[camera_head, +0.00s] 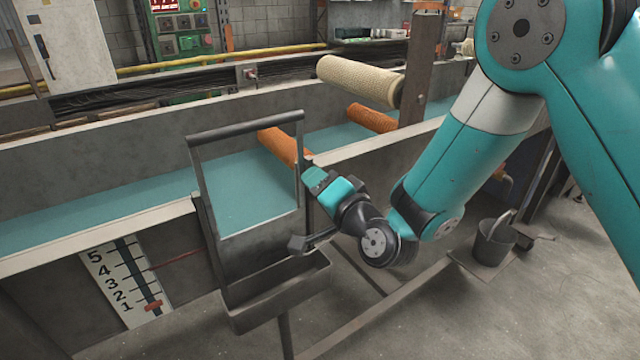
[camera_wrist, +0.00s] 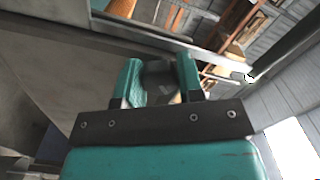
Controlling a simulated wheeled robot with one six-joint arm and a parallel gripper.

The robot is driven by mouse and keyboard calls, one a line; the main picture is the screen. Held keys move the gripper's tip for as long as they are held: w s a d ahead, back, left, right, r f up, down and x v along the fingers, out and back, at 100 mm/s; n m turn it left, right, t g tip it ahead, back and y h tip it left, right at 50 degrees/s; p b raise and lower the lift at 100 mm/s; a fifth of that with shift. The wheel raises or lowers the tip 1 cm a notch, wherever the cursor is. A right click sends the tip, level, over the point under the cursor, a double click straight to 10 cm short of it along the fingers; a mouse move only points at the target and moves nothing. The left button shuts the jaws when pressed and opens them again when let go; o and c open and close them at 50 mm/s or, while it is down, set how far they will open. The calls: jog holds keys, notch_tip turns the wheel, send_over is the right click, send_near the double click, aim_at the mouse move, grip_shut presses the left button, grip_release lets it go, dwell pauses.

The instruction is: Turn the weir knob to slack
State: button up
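A grey knob (camera_head: 298,244) on a short dark rod sits at the right side of the weir's metal frame (camera_head: 245,132); I take it to be the weir knob. My gripper (camera_head: 316,178) is above and right of this knob, apart from it, close to the frame's right post. In the wrist view the two teal fingers of my gripper (camera_wrist: 160,72) stand apart. A grey shape shows between them; I cannot tell what it is or whether they touch it. The level scale (camera_head: 122,282) has a red pointer (camera_head: 153,306) near 1.
The trough (camera_head: 95,210) with blue-green liquid runs behind the frame. Orange rollers (camera_head: 372,118) and a mesh-covered roller (camera_head: 358,80) lie near my arm. A grey box (camera_head: 280,292) hangs below the frame. A bucket (camera_head: 493,242) stands at the right.

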jog(key=shift+n, duration=0.3)
jog(key=n+b, duration=0.1)
jog(key=n, duration=0.3)
jog(key=shift+n, duration=0.3)
jog(key=shift+d+n+b, duration=0.1)
jog(key=shift+n+b, duration=0.65)
jog(key=shift+n, duration=1.15)
jog(key=shift+w, duration=0.1)
jog(key=o, duration=0.9)
